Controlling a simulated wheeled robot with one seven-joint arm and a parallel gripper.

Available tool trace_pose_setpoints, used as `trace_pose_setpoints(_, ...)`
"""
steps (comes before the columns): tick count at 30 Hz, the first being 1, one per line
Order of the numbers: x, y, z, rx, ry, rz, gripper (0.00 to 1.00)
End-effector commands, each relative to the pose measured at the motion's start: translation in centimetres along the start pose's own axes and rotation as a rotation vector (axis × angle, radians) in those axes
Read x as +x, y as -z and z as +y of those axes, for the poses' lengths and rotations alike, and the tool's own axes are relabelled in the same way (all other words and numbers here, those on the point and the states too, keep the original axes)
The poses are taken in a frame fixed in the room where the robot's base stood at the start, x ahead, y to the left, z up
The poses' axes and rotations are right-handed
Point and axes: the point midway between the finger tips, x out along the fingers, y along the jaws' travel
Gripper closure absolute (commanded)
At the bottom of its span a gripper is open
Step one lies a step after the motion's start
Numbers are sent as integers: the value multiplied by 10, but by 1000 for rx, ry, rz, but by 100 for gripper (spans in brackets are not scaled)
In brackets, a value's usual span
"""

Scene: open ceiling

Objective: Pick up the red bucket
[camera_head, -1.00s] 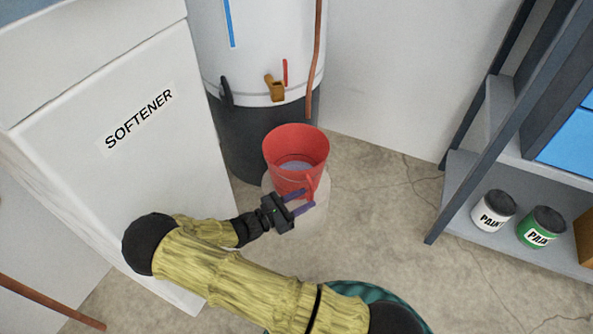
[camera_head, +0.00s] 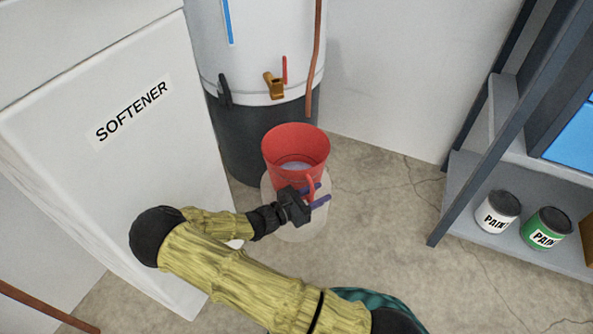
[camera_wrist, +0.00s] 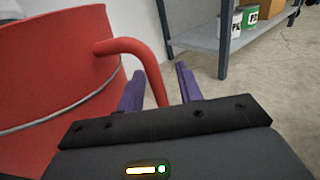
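The red bucket (camera_head: 296,146) stands upright on a pale round stand (camera_head: 283,208) in front of the water heater. A pale liquid or surface shows inside it. Its red side handle faces my gripper. In the wrist view the bucket (camera_wrist: 50,75) fills the left side, and its handle (camera_wrist: 148,66) curves down between my two purple fingers. My gripper (camera_head: 324,194) is at the bucket's front right side. In the wrist view my gripper (camera_wrist: 160,88) is open, with one finger on each side of the handle and a gap visible to the right finger. The handle's lower end is hidden behind the gripper body.
The water heater (camera_head: 262,55) with a brass tap (camera_head: 273,86) stands right behind the bucket. A white softener cabinet (camera_head: 120,160) is at the left. A grey shelf (camera_head: 470,205) with paint cans (camera_head: 497,211) is at the right. Floor between bucket and shelf is clear.

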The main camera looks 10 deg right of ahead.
Motion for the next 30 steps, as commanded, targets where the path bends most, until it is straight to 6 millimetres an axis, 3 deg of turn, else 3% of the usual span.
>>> trace_pose_setpoints(1,0,0,0,0,0,0,70)
trace_pose_setpoints(6,0,0,0,0,0,0,100)
trace_pose_setpoints(30,0,-10,0,3,1,-2,100)
